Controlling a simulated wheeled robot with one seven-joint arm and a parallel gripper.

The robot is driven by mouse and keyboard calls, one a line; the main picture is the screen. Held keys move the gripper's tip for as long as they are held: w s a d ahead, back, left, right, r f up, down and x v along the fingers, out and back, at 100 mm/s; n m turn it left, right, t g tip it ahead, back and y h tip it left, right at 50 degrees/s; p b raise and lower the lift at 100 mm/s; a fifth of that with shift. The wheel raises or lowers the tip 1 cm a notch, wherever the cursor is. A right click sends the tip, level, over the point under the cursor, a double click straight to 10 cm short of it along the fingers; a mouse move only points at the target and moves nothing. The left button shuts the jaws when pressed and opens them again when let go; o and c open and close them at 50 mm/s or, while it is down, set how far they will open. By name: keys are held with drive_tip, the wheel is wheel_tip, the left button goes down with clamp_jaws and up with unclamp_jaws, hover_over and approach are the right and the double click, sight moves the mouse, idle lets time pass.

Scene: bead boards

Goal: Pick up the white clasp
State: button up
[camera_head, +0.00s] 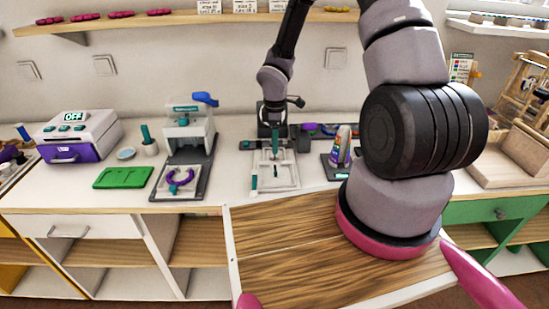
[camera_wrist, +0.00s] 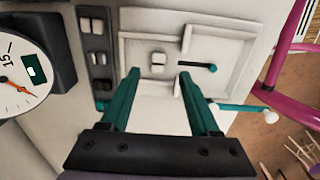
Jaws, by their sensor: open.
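A small white two-part piece, which looks like the white clasp (camera_wrist: 158,63), lies in a pale tray (camera_wrist: 139,100) in the wrist view. My gripper (camera_wrist: 159,74) is open, with one teal finger to each side of the piece and its tips pointing toward it. The fingers do not touch it, and its height above the tray is hard to judge. In the head view my gripper (camera_head: 275,150) hangs over the tray (camera_head: 261,184); the clasp is too small to make out there.
A teal rod with a dark tip (camera_wrist: 197,66) lies in the tray, close to my right finger. Another teal rod with a white ball end (camera_wrist: 243,110) lies by the tray's edge. A round dial (camera_wrist: 18,75) stands at left. A green board (camera_head: 123,178) lies further left.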

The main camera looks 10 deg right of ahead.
drive_tip(key=f, duration=0.4)
drive_tip(key=shift+w+d+f, duration=0.1)
drive_tip(key=shift+d+f, duration=0.1)
drive_tip(key=shift+f, duration=0.2)
clamp_jaws()
drive_tip(key=shift+r, duration=0.15)
wheel_tip(320, 180, up, 10)
